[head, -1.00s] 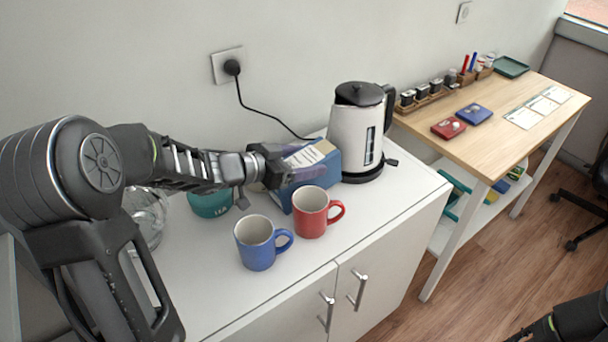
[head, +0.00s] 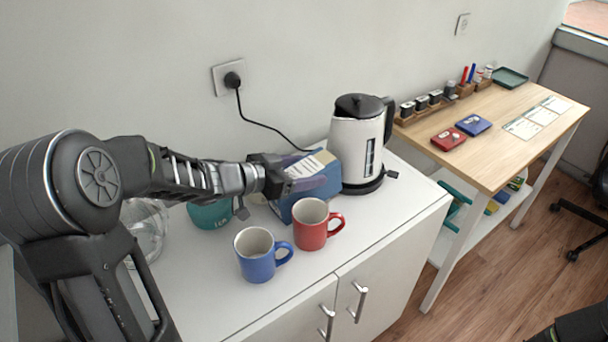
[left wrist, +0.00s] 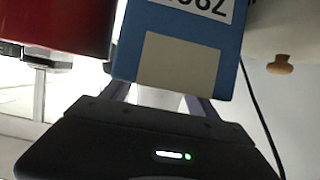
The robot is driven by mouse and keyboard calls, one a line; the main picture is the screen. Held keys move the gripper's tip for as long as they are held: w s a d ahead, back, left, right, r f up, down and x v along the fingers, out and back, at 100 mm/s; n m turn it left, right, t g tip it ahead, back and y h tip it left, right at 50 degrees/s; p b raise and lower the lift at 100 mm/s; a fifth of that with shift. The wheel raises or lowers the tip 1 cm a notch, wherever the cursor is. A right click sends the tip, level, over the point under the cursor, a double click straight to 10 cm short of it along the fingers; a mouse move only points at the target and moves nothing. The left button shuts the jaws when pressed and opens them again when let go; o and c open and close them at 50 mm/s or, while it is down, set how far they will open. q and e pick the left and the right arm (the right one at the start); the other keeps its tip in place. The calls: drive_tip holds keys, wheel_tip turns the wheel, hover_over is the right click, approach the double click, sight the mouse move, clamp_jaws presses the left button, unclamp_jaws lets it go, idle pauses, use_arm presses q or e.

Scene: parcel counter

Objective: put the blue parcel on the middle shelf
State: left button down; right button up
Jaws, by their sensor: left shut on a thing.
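A blue box-shaped parcel (head: 322,185) stands on the white counter between the red mug and the kettle, with a pale label on top. In the left wrist view the blue parcel (left wrist: 228,75) shows a beige patch and part of a printed number. My left gripper (head: 284,177) is shut on the parcel's near left end, and its fingers are mostly hidden. Whether the parcel is touching the counter is unclear. I cannot identify a middle shelf; a side table (head: 545,118) has one white lower shelf (head: 487,222) in view.
A red mug (head: 311,230) and a blue mug (head: 256,262) stand in front of the parcel. A kettle (head: 352,150) stands close behind it. A teal mug (head: 210,214) and a glass jug (head: 147,232) are under my left arm. Boxes occupy part of the lower shelf.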

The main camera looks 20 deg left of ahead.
use_arm(q)
wheel_tip(320, 180, up, 18)
drive_tip(key=p, duration=0.6)
drive_tip(key=shift+f, duration=0.2)
